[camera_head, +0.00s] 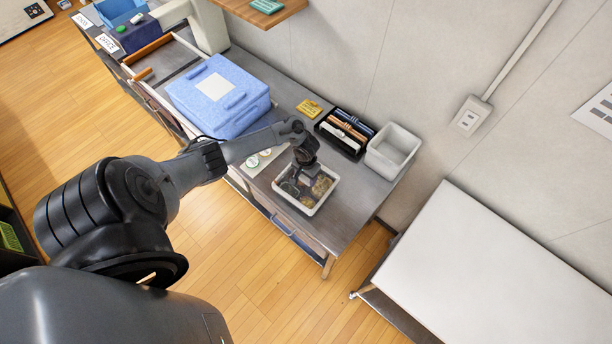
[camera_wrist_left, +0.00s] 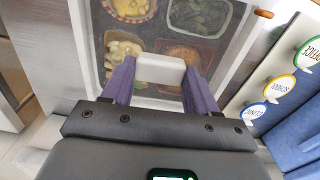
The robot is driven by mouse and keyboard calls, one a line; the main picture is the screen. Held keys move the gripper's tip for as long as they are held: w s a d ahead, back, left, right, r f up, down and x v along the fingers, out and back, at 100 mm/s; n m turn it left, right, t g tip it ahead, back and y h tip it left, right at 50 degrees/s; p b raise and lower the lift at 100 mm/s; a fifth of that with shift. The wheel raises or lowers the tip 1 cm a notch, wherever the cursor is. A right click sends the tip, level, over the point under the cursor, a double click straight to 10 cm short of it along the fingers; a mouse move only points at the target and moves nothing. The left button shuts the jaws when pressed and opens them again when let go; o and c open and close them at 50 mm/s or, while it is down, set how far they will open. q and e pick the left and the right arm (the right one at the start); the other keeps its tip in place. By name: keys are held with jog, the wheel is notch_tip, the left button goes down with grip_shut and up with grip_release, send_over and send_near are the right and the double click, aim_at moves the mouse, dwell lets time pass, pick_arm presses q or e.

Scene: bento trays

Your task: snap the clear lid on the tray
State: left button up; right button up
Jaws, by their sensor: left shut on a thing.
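The tray (camera_head: 289,201) is a white-rimmed box with several compartments of food. It stands near the front right edge of the metal counter. My left gripper (camera_head: 305,173) is directly over it, pointing down. In the left wrist view, the purple fingers of my left gripper (camera_wrist_left: 162,85) are shut on a white block (camera_wrist_left: 161,68), which looks like the grip of the clear lid. The food below looks hazy, as if seen through the clear lid (camera_wrist_left: 127,75). I cannot tell whether the lid touches the tray rim all round. My right gripper is not in view.
A blue cooler box (camera_head: 215,92) stands left of the tray. A black holder (camera_head: 343,132) and an empty white bin (camera_head: 393,151) stand behind it. Round labels (camera_wrist_left: 265,100) lie beside the tray. A white table (camera_head: 500,270) is at the right, across a gap.

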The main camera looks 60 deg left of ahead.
pick_arm(q)
jog(key=shift+f, duration=0.45)
jog(key=shift+f+b, duration=0.4)
jog(key=shift+b, duration=0.1)
jog(key=shift+f, duration=0.2)
dwell(0.5)
jog(key=shift+f, duration=0.1)
jog(key=o, duration=1.1)
jog(key=shift+o, duration=0.4)
jog(key=shift+o, duration=0.8)
